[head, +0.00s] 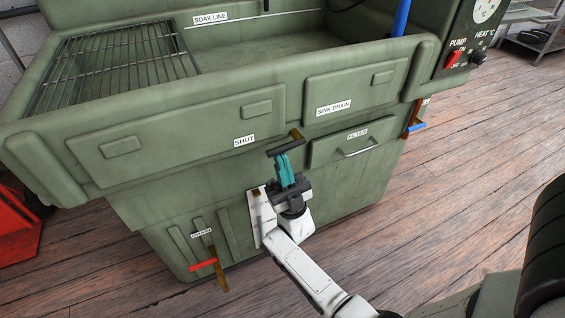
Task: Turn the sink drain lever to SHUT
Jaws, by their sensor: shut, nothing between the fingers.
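The sink drain lever (285,147) is on the front of the green wash cabinet, a dark grip bar with a brass end at its upper right. A SINK DRAIN label (333,107) is above and right of it. A SHUT label (244,140) is to its left. The lever's grip lies between the two labels in the picture, nearer and lower than the panel. My gripper (284,158), with teal fingers, is just below the grip bar. Its fingers are shut and empty. I cannot tell whether the fingertips touch the bar. The lever's mount is partly hidden.
A drawer with a metal handle (358,148) is right of the lever. A red-handled lever (204,264) is low on the left, and a blue-handled lever (415,127) is at the right corner. A wire rack (115,65) covers the basin's left.

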